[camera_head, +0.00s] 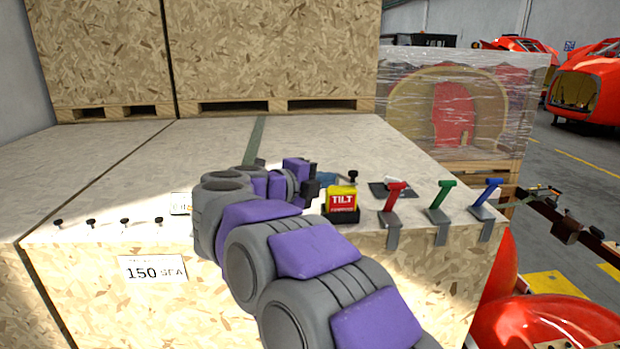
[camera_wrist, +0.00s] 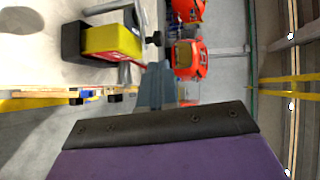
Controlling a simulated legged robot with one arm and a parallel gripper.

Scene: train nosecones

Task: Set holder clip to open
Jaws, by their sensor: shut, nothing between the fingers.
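No part is labelled as the holder clip, and I cannot tell for certain which one it is. A small black-knobbed piece (camera_head: 352,177) stands behind the yellow and red TILT box (camera_head: 342,199) on the crate top. The black knob also shows in the wrist view (camera_wrist: 153,38), beside the yellow box (camera_wrist: 112,42). Red (camera_head: 395,195), green (camera_head: 440,198) and blue (camera_head: 487,192) handled clamps sit along the crate's front edge to the right. My gripper (camera_head: 314,184) is shut and empty, just left of the TILT box. Its grey fingers show in the wrist view (camera_wrist: 155,86).
Several small black knobs (camera_head: 124,222) line the left front edge of the crate top (camera_head: 110,165). Tall wooden crates (camera_head: 270,50) stand behind. A wrapped crate (camera_head: 455,105) stands at back right, with red nosecones (camera_head: 590,85) beyond. The left crate top is mostly clear.

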